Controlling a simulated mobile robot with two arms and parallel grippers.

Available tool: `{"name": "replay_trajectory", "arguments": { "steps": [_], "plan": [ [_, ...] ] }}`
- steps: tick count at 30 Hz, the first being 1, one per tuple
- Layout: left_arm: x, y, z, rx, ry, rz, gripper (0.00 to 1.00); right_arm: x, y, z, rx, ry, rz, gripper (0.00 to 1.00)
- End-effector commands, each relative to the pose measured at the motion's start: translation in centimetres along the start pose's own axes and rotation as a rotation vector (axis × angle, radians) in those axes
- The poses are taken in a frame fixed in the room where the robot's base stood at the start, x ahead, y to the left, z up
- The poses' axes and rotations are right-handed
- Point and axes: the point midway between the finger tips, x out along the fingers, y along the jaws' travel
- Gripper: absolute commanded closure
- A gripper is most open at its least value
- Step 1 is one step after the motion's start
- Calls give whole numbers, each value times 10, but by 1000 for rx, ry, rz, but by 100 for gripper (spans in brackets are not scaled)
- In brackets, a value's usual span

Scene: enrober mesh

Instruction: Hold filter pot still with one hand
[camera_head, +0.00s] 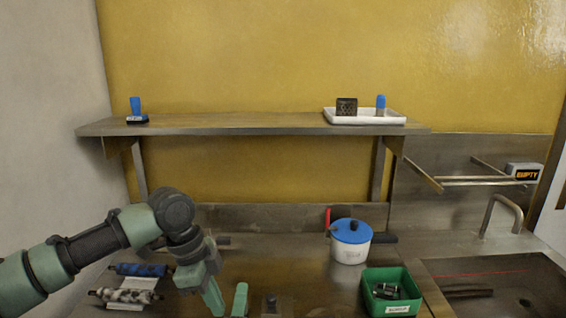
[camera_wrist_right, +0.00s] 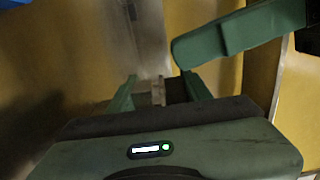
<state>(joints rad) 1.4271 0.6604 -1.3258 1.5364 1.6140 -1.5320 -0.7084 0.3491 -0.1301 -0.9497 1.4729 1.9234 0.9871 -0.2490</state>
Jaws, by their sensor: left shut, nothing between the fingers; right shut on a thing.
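A white pot with a blue lid (camera_head: 350,243), probably the filter pot, stands upright on the steel counter, with a dark handle to its right. No gripper touches it. My left gripper (camera_head: 212,298) is low over the counter, left of the pot and well apart from it, shut and empty. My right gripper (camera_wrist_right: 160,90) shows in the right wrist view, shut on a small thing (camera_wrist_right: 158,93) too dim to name. A green finger-like part (camera_head: 240,300) stands beside my left gripper in the head view; I cannot tell whose it is.
A green bin (camera_head: 371,296) with small metal parts stands in front of the pot. Blue (camera_head: 140,270) and mottled (camera_head: 125,295) rolls lie at left. A shelf (camera_head: 230,123) above carries a white tray (camera_head: 340,118) and a blue-handled tool (camera_head: 136,108). A sink (camera_head: 500,280) is at right.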

Motion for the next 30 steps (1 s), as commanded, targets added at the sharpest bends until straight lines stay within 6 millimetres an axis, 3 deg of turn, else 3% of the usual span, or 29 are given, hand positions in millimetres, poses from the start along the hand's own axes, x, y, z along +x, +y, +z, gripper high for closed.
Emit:
{"name": "replay_trajectory", "arguments": {
  "steps": [30],
  "plan": [
    [3,-4,-9,0,0,1,100,0,1,0,0,1,1,100]
  ]
}}
